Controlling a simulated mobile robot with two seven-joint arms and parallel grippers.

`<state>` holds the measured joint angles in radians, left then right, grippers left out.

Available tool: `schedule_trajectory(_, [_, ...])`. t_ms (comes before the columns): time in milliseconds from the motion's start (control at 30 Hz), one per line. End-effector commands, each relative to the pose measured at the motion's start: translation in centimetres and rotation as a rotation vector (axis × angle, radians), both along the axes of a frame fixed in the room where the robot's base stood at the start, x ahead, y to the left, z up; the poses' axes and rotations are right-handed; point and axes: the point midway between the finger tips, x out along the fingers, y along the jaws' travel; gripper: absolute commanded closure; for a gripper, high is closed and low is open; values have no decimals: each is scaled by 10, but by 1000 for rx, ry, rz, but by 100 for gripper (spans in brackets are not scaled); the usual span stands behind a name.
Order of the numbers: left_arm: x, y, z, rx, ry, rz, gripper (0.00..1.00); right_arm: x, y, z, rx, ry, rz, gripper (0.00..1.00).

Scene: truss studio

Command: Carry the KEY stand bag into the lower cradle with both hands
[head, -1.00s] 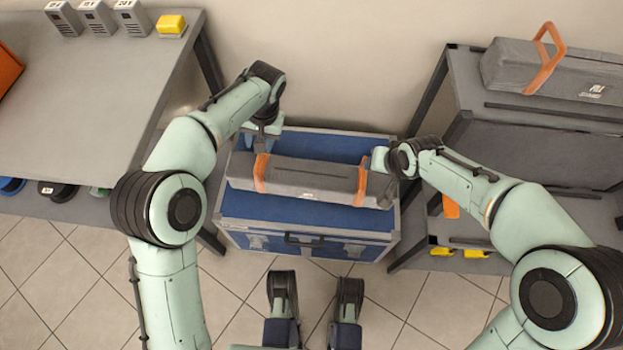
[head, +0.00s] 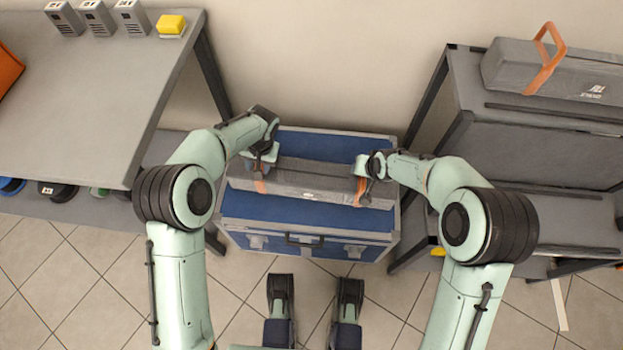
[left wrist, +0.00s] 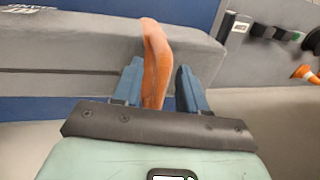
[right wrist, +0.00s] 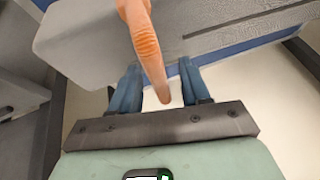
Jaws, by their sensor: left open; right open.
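A long grey bag (head: 315,178) with two orange straps lies across the blue case; its small white label is too small to read. My left gripper (head: 263,160) is open at the bag's left strap. In the left wrist view the orange strap (left wrist: 156,60) stands between the open fingers. My right gripper (head: 364,168) is open at the right strap. In the right wrist view the strap (right wrist: 142,42) hangs between the open fingers. The grey rack (head: 470,125) at the right has an upper level and a lower level (head: 575,218), which looks empty where visible.
Another grey bag (head: 500,68) with an orange handle lies on the rack's upper level. The blue case (head: 270,208) stands on the floor between rack and table. The grey table (head: 80,110) at left carries grey boxes and a yellow block (head: 171,25).

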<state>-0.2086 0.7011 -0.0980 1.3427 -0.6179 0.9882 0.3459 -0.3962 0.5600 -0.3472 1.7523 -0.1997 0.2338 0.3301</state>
Motion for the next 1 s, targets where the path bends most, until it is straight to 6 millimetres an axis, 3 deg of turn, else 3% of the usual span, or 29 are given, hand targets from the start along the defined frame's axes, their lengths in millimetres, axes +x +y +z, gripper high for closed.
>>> schedule_trajectory(167, [0, 0, 0, 0, 0, 0, 58, 0, 0, 0, 0, -1, 0, 53])
schedule_trajectory(300, [0, 0, 0, 0, 0, 0, 100, 0, 0, 0, 0, -1, 0, 99])
schedule_trajectory(1000, [0, 0, 1, 0, -1, 0, 100, 0, 0, 1, 0, -1, 0, 100])
